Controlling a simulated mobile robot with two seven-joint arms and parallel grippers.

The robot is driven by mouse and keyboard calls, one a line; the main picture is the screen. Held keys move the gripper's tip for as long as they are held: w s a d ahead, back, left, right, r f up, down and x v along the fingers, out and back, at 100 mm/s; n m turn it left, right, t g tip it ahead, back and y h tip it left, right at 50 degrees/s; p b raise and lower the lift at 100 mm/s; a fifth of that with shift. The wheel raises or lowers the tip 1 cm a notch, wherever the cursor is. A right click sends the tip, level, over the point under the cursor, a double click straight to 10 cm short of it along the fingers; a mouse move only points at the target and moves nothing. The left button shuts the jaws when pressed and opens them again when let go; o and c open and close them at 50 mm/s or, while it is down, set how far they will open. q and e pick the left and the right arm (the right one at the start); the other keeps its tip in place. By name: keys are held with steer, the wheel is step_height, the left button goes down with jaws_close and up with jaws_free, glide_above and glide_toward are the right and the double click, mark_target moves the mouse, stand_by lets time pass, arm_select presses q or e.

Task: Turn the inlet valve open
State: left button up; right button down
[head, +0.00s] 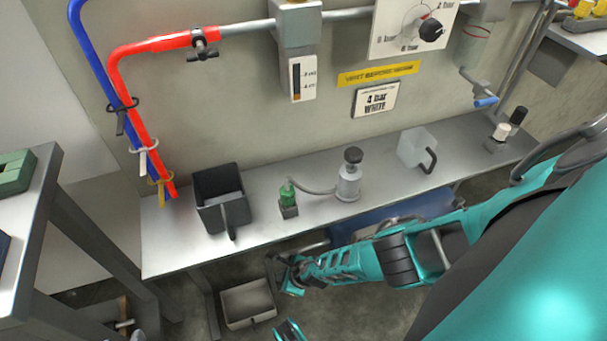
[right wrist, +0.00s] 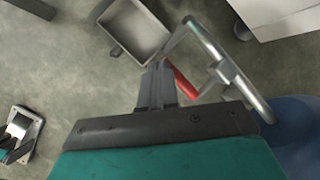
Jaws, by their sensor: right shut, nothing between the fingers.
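In the head view my right gripper (head: 283,270) is low in front of the bench. A dark T-handled valve (head: 203,46) sits on the wall pipe by the red hose, well away from the gripper. Which one is the inlet valve is not labelled. A teal tip, apparently my left gripper (head: 288,331), shows at the bottom edge; its jaws are unclear.
A grey tray (head: 248,318) lies on the floor below. A blue object (right wrist: 300,135) is right of the wheel.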

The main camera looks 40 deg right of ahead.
arm_select(q)
steer(key=shift+d+f, duration=0.1)
steer(key=shift+d, duration=0.05)
arm_select(e)
steer(key=shift+w+a+f, duration=0.1)
steer(key=shift+a+f, duration=0.15)
steer(key=shift+f, duration=0.05)
arm_select(q)
steer(key=shift+w+d+r, duration=0.15)
steer(key=shift+r, duration=0.15)
steer(key=shift+f, duration=0.1)
arm_select(e)
steer(key=shift+d, duration=0.1)
